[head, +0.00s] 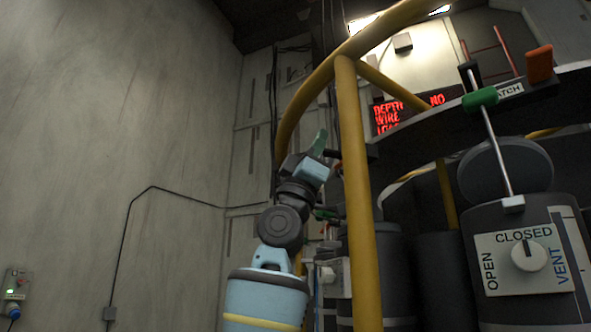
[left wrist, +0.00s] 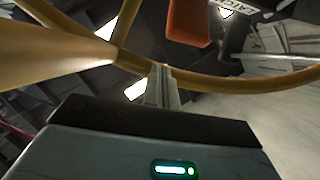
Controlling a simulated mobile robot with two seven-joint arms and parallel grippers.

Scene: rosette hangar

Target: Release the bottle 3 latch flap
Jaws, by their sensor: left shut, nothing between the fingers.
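In the head view another orange flap (head: 540,63) stands at the upper right by a label ending in "ATCH". No bottle number is readable, so I cannot tell which flap is bottle 3's. My right gripper is not in view.
A yellow post (head: 360,200) and curved rail (head: 300,95) stand close to my left arm. A grey bottle (head: 515,215) with an OPEN/CLOSED/VENT dial (head: 528,256) and a green-handled rod (head: 480,98) is at the right. Free room lies left, before the wall.

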